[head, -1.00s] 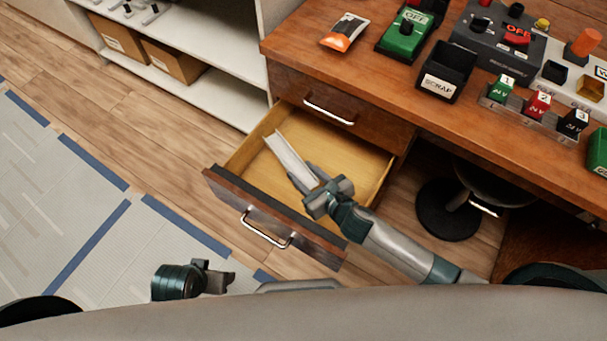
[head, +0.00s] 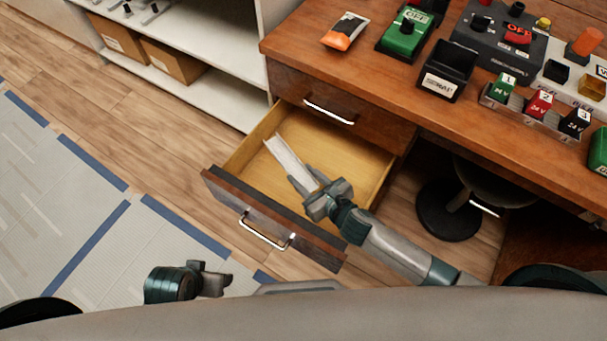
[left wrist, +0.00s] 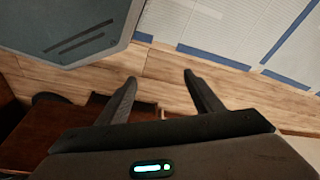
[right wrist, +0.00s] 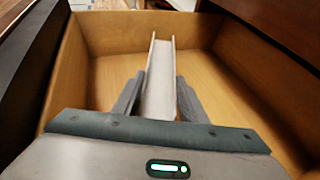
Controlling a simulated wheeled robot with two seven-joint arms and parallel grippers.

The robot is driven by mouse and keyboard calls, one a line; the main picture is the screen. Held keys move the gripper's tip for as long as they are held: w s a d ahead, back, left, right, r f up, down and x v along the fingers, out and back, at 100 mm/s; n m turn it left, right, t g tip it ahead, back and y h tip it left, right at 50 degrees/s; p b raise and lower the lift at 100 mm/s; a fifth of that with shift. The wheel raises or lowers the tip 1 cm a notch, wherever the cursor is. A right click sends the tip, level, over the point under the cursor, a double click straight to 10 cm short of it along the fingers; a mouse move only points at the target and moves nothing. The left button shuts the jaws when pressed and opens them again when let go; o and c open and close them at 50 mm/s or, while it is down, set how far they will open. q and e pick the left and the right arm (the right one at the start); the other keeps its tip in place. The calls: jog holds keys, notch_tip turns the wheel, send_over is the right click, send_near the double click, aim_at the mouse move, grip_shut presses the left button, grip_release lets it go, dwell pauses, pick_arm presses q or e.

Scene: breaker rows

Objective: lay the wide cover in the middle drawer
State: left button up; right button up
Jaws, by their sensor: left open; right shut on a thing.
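The wide cover (head: 288,160) is a long, pale, channel-shaped strip. My right gripper (head: 311,185) is shut on its near end and holds it inside the open drawer (head: 349,163). In the right wrist view the cover (right wrist: 159,80) points away between the fingers (right wrist: 159,100), over the drawer's wooden floor (right wrist: 215,85). I cannot tell whether the cover touches the floor. The open drawer is below a closed one in the desk. My left gripper (left wrist: 160,90) is open and empty above the floor, away from the drawer.
The desk top (head: 385,85) carries a black scrap bin (head: 446,72), an orange-and-white packet (head: 345,31), a green switch box (head: 405,33) and small numbered blocks. A stool (head: 450,208) stands under the desk at right. A white shelf (head: 205,85) stands at left.

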jog(key=o, duration=1.1)
jog(key=shift+c, duration=0.2)
pick_arm(q)
jog(key=shift+s, duration=0.1)
pick_arm(e)
jog(key=shift+r, duration=0.15)
jog(key=shift+r, duration=0.2)
jog(key=shift+s+d+r+p, duration=0.2)
jog(key=shift+s+r+p, duration=0.15)
jog(key=shift+r, duration=0.05)
pick_arm(q)
jog(key=p+x, duration=0.1)
jog(key=x, duration=0.3)
jog(key=shift+f, duration=0.35)
pick_arm(e)
jog(key=v, duration=1.1)
pick_arm(q)
jog(key=shift+w+r, duration=0.1)
jog(key=shift+w, duration=0.15)
